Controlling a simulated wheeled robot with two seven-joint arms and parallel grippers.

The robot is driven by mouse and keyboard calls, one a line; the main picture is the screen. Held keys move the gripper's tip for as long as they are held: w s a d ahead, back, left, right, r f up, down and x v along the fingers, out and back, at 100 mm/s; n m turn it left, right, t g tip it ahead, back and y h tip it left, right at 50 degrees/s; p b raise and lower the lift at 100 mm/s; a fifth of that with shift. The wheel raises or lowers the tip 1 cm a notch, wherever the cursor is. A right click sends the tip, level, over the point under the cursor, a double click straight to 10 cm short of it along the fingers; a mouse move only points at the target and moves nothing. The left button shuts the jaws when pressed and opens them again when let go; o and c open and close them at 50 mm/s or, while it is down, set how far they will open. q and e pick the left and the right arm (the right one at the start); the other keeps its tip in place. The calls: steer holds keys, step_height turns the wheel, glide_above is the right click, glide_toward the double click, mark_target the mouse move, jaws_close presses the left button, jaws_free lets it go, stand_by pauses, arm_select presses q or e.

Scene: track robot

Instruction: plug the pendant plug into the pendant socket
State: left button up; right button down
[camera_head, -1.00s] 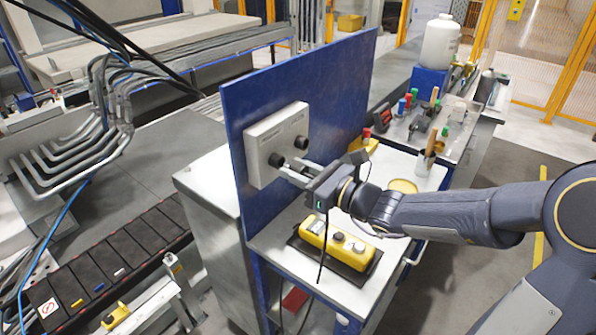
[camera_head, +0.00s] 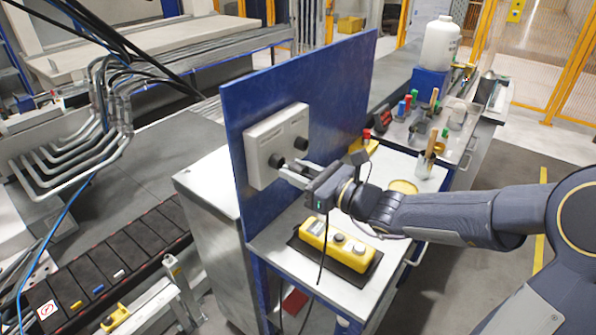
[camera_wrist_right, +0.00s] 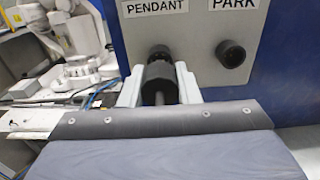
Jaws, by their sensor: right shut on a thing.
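A grey box (camera_head: 262,135) on an upright blue panel carries two round black sockets. In the right wrist view, the left one is under the label PENDANT and the right one, the park socket (camera_wrist_right: 231,54), is under PARK. My right gripper (camera_head: 285,167) is shut on the black pendant plug (camera_wrist_right: 157,80), right in front of the pendant socket (camera_wrist_right: 160,50). The plug lines up with the socket and seems to touch it; how deep it sits is hidden. A cable hangs below the gripper. My left gripper is not in view.
A yellow pendant box (camera_head: 338,244) lies on a dark mat on the white table below my right arm. The blue panel (camera_head: 345,75) stands upright at the table's edge. Bottles and tools stand on the bench behind.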

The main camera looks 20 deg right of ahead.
steer(key=shift+w+a+b, duration=0.45)
steer(key=shift+w+b, duration=0.05)
steer(key=shift+w, duration=0.1)
stand_by(0.7)
steer(key=shift+s+d, duration=0.1)
steer(key=shift+s, duration=0.05)
steer(key=shift+s+d, duration=0.15)
steer(key=shift+s, duration=0.1)
steer(key=shift+b, duration=0.55)
stand_by(1.6)
steer(key=shift+b+x, duration=0.45)
steer(key=shift+x, duration=0.7)
steer(key=c, duration=1)
jaws_free()
